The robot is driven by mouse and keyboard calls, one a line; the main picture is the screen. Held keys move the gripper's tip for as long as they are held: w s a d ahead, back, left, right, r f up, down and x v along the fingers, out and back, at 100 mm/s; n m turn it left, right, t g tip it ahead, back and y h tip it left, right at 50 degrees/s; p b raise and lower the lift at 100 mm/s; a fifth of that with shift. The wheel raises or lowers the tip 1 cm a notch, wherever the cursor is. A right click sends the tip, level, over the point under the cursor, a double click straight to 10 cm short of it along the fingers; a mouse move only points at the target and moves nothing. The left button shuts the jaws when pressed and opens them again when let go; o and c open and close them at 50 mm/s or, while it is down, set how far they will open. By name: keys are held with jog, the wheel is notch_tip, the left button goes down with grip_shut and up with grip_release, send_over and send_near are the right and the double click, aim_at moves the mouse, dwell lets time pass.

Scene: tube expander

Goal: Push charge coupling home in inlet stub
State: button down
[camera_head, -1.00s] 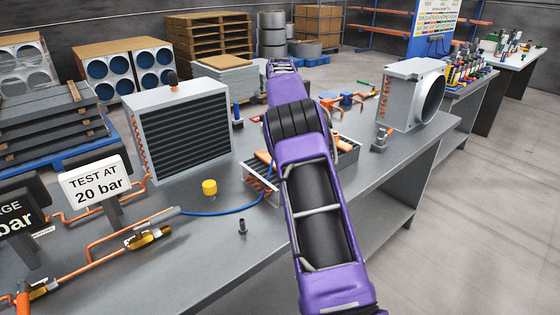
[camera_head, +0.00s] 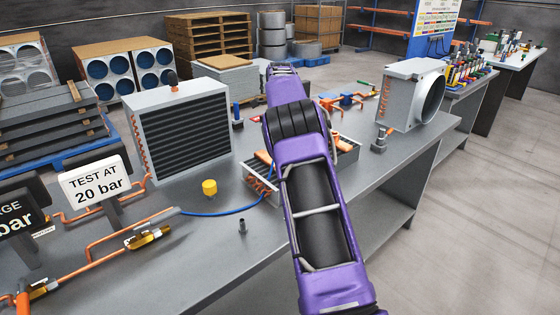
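My purple arm crosses the middle of the view and reaches away over the bench. My gripper is not in view; the arm's far end hides whatever lies beyond it. I cannot single out the charge coupling or the inlet stub with certainty. A copper pipe run (camera_head: 98,251) lies at the front left of the bench, with a brass fitting (camera_head: 150,238) on it. A blue hose (camera_head: 222,213) runs from near the grey end of this pipework toward the arm. A small dark upright fitting (camera_head: 242,226) stands alone on the bench, apart from the pipes.
A finned coil unit (camera_head: 181,133) stands at left, a fan unit (camera_head: 411,95) at right. A yellow cap (camera_head: 209,187) sits between coil and arm. A "TEST AT 20 bar" sign (camera_head: 95,185) stands left.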

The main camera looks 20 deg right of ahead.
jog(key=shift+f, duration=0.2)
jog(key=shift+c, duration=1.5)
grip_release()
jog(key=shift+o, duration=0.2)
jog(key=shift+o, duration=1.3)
